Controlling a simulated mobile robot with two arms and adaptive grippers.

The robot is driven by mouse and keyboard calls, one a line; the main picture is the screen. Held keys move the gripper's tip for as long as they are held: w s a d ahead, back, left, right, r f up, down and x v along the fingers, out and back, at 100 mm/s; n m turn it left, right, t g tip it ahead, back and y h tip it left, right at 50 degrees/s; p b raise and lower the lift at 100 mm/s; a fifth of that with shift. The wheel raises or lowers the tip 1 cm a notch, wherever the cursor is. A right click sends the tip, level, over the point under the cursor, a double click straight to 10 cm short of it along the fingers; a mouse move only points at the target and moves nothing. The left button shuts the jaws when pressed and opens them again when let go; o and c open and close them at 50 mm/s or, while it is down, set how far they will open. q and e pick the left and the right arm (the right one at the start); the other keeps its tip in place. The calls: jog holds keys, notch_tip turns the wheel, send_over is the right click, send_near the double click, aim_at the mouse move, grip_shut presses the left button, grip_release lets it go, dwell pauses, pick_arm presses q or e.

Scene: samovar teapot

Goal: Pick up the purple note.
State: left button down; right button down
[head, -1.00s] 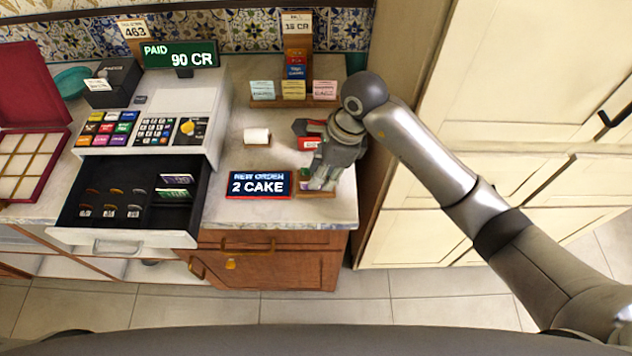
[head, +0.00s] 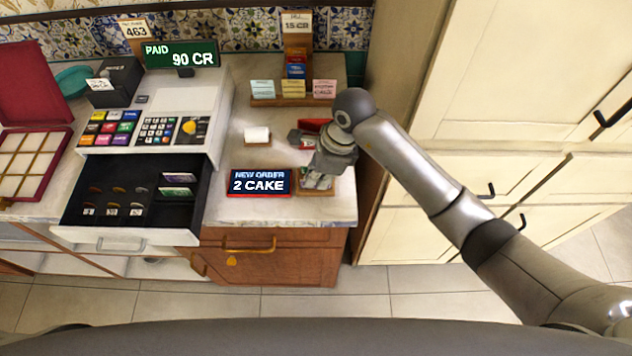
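A purple note (head: 179,178) lies in the right part of the open cash drawer, behind a green note (head: 175,192). My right gripper (head: 317,180) is over a small wooden tray (head: 318,193) at the right end of the counter, pointing down. It is well to the right of the drawer. The gripper covers most of the tray, where small pale and greenish pieces show; I cannot tell whether a purple note lies there. The fingers are too small and overlapped to tell whether they are open or hold anything. My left gripper is not in view.
The cash register (head: 165,115) and the open drawer (head: 125,236) stand left of a "2 CAKE" order sign (head: 258,183). A card rack (head: 293,100) stands behind. A red and dark object (head: 310,127) is by the gripper. Cabinets (head: 520,100) border the counter's right.

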jog(key=shift+r, duration=0.1)
jog(key=shift+r+b, duration=0.45)
jog(key=shift+b, duration=0.05)
jog(key=shift+s+a+r+b, duration=0.15)
jog(key=shift+r+b, duration=0.45)
jog(key=shift+r, duration=0.65)
jog(key=s+a+r, duration=0.3)
jog(key=s+r, duration=1)
jog(key=r, duration=0.1)
jog(key=shift+a+r+b, duration=0.2)
jog(key=shift+r+b, duration=0.05)
jog(key=shift+b, duration=0.15)
jog(key=shift+s, duration=0.1)
